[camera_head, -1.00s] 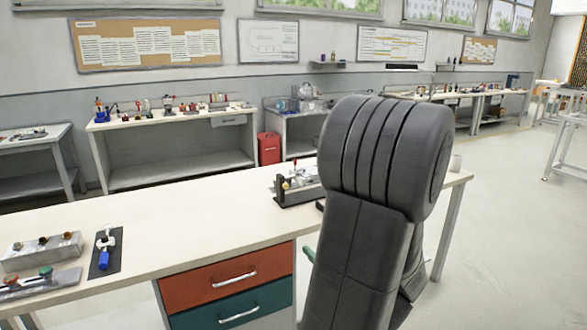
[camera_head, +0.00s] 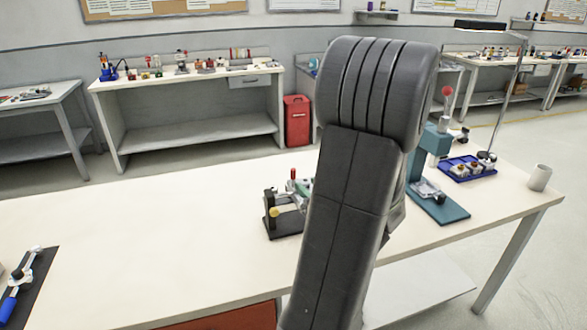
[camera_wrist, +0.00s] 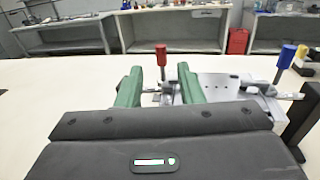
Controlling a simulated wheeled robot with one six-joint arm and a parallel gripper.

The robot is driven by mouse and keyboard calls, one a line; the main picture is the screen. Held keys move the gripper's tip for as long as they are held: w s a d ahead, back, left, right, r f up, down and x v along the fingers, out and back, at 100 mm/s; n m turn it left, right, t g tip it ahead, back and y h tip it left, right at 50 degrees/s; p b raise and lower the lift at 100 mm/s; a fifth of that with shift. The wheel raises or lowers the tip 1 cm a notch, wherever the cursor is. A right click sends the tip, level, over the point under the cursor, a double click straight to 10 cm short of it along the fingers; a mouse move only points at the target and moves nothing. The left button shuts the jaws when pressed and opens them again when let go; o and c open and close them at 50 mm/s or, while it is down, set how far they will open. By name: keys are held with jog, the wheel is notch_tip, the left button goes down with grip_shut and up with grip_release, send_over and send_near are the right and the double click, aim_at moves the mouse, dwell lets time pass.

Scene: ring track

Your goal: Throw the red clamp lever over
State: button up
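The red clamp lever (camera_wrist: 161,54) stands upright on a grey metal fixture (camera_wrist: 228,84) in the wrist view. Its red grip also shows in the head view (camera_head: 293,174), above the dark fixture base (camera_head: 284,228). My gripper (camera_wrist: 159,72) is open, with its two green fingers spread to either side of the lever in the picture. Neither finger visibly touches it, and I cannot tell how far beyond the tips it stands. A lever with a blue grip (camera_wrist: 286,57) leans on the fixture's right. In the head view my arm hides much of the fixture and most of my gripper.
A teal press (camera_head: 432,165), a blue tray of parts (camera_head: 467,169) and a white cup (camera_head: 539,178) stand on the bench's right. The bench between mat and fixture is clear.

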aim_at(294, 172)
jog(key=p+x, duration=0.1)
jog(key=x, duration=0.8)
grip_shut()
